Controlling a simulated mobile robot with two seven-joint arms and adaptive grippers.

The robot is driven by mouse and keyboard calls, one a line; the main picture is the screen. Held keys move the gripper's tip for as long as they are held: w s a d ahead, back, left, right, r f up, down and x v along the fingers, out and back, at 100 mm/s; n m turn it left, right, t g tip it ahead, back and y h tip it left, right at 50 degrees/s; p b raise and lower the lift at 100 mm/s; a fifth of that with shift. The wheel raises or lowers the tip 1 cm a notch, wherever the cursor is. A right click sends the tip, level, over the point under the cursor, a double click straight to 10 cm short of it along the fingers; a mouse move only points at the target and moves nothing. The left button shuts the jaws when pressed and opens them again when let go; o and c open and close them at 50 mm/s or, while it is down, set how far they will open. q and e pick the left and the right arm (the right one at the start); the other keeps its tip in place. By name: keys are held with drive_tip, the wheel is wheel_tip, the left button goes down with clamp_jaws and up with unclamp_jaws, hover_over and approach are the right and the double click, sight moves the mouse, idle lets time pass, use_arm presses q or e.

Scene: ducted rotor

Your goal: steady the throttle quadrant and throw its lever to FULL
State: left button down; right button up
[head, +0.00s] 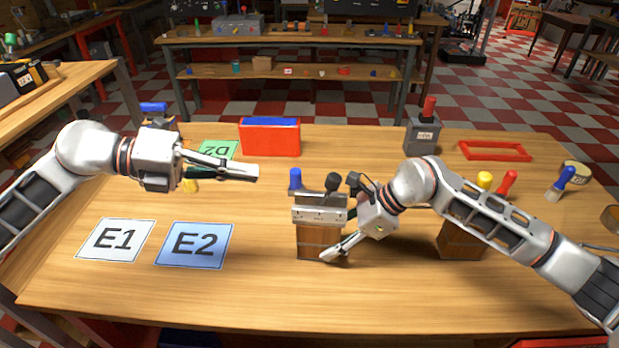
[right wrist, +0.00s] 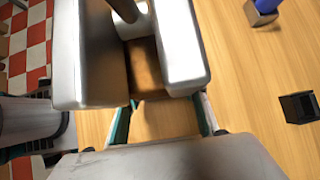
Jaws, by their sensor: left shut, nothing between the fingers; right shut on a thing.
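The throttle quadrant (head: 309,242) stands upright on the table, a wooden block under a silver slotted top with scale marks. Its lever, with a black knob (head: 333,182), rises from the top. In the right wrist view, the slotted metal top (right wrist: 175,45) shows with the lever shaft in the slot. My right gripper (head: 335,248) is shut on the quadrant's wooden body; brown wood shows between its fingers in the right wrist view. My left gripper (head: 254,172) is shut and empty, in the air left of the quadrant. The lever's markings are too small to read.
A blue-handled thing (head: 295,181) stands close behind the quadrant's left end. A red box (head: 270,137) and a grey box with a red handle (head: 423,132) are at the back. Cards E1 (head: 115,240) and E2 (head: 195,246) lie at left. The front middle is clear.

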use_arm(q)
drive_tip(key=a+n, duration=0.1)
drive_tip(key=n, duration=0.2)
approach(329, 182)
drive_tip(key=x, duration=0.6)
drive_tip(key=shift+w+d+f, duration=0.15)
drive_tip(key=shift+w+f, duration=0.25)
drive_tip(key=shift+w, duration=0.05)
drive_tip(key=shift+d+r+y, duration=0.15)
drive_tip(key=shift+d+y, duration=0.15)
drive_tip(key=shift+d, duration=0.25)
drive_tip(key=shift+s+d, duration=0.15)
drive_tip(key=shift+d, duration=0.8)
drive_tip(key=shift+a, duration=0.1)
